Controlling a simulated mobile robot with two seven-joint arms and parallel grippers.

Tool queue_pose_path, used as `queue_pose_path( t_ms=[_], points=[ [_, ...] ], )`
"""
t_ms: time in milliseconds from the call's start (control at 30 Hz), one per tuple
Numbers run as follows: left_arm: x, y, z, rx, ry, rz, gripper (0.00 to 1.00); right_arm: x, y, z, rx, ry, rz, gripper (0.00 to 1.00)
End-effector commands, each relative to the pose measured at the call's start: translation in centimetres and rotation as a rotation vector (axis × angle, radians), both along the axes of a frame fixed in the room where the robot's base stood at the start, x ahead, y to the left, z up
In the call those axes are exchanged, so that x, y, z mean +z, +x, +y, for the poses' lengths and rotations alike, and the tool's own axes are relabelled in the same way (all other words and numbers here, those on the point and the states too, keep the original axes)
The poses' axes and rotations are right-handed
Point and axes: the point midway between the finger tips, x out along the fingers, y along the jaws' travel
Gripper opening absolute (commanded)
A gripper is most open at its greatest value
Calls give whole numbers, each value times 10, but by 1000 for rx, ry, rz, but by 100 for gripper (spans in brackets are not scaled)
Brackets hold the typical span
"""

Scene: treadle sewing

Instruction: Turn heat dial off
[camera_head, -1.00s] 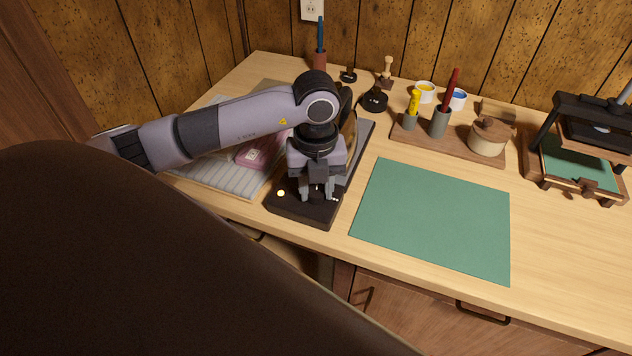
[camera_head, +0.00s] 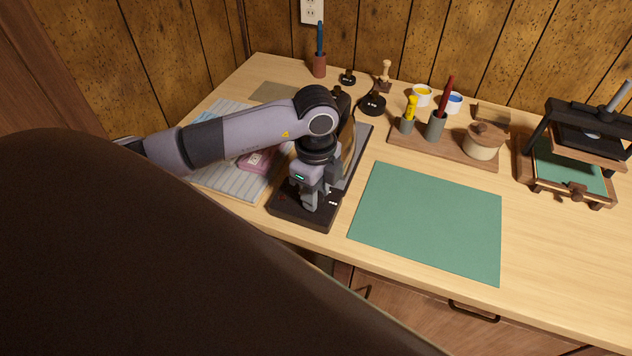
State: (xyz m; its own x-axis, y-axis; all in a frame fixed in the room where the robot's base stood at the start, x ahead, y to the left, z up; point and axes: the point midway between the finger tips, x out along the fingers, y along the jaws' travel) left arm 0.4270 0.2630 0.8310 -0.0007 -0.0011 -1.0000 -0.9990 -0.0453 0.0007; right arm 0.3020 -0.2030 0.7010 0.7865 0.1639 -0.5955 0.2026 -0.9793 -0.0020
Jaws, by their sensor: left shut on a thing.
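A black device base (camera_head: 292,213), with a taller part rising behind my arm, sits near the front left of the table. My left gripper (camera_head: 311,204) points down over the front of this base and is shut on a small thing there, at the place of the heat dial. The dial itself is hidden by the fingers. A small indicator (camera_head: 282,198) on the base, left of the fingers, looks dark reddish. Small white marks (camera_head: 333,203) show right of the fingers. My right gripper is out of view.
A green mat (camera_head: 430,222) lies right of the device. A striped cloth (camera_head: 228,180) with a pink item (camera_head: 257,160) lies to the left. A wooden tray (camera_head: 440,148) with pots stands behind the mat, and a press (camera_head: 575,150) stands far right.

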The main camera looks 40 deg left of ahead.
Motion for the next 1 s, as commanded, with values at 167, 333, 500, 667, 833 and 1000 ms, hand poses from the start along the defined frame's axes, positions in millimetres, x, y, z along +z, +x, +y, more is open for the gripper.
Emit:
queue_pose_path(
  t_ms=[167,333,500,667,833,1000],
  points=[
    [3,2,2,108,3,-6,5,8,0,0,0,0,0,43],
    [3,2,2,170,3,-6,5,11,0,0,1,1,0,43],
    [2,2,2,202,4,-7,5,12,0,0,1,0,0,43],
    [2,2,2,211,4,-7,5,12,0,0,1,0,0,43],
    [2,2,2,211,4,-7,5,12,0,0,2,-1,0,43],
    [2,2,2,211,4,-7,52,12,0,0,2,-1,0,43]
  ],
)
